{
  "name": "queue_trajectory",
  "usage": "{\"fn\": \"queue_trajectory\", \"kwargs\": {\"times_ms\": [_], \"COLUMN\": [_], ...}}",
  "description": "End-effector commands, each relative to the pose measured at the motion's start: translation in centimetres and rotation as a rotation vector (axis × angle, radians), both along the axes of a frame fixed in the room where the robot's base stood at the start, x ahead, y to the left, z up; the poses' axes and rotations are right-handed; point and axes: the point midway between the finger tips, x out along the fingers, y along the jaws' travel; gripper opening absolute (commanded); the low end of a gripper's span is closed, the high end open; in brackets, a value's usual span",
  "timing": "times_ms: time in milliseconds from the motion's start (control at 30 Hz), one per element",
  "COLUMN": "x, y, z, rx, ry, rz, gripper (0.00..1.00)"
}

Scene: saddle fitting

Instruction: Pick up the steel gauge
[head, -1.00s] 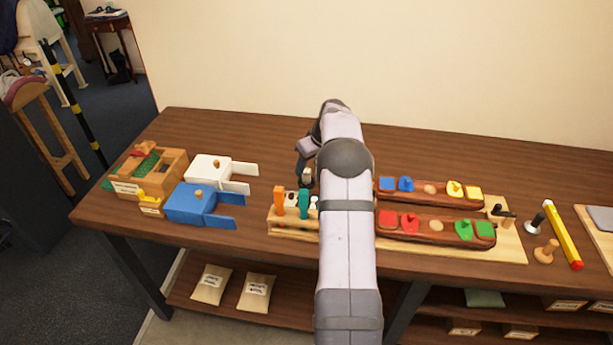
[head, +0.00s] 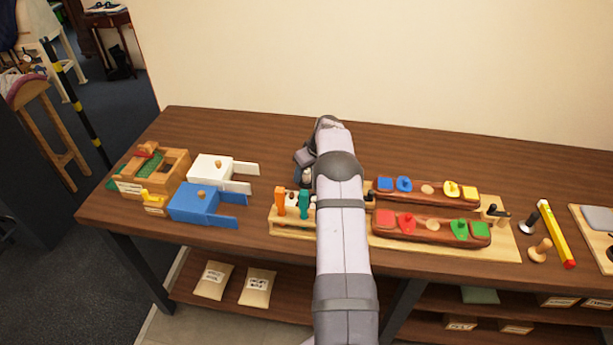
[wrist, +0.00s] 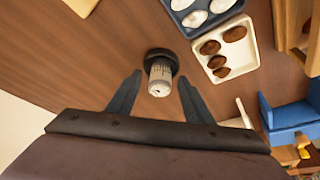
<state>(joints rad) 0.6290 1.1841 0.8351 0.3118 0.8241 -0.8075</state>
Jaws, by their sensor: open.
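The steel gauge (wrist: 159,76) seems to be the small pale metallic cylinder with dark markings and a wider black end, in the wrist view. It stands on the brown table, seen nearly end-on. My gripper (wrist: 160,85) is open, with one dark finger on each side of it and clear gaps between. I cannot tell whether the fingertips are level with it. In the head view my gripper (head: 304,158) is behind my arm's bend, above the table's middle. The gauge is too small there to make out surely.
In the wrist view, a blue tray (wrist: 180,4) of white ovals and a white tray (wrist: 248,66) of brown ovals lie close by. The blue box (head: 200,204), white box (head: 208,169) and boat-shaped holders (head: 460,231) flank my arm. The table behind is bare.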

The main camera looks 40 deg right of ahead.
Motion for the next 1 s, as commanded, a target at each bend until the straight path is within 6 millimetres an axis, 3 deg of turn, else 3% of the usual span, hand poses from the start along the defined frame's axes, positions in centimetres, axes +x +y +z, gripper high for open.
{"fn": "queue_trajectory", "kwargs": {"times_ms": [100,133,300,733,1000], "x": [0.0,0.0,0.0,0.1,0.2], "y": [0.0,0.0,0.0,-0.1,-0.1], "z": [0.0,0.0,0.0,0.9,4.8], "rx": [0.000,0.000,0.000,-0.003,-0.006], "ry": [0.000,0.000,0.000,-0.005,-0.007], "rz": [0.000,0.000,0.000,0.000,0.001], "gripper": [0.47,0.42,0.01,0.00,0.00]}}
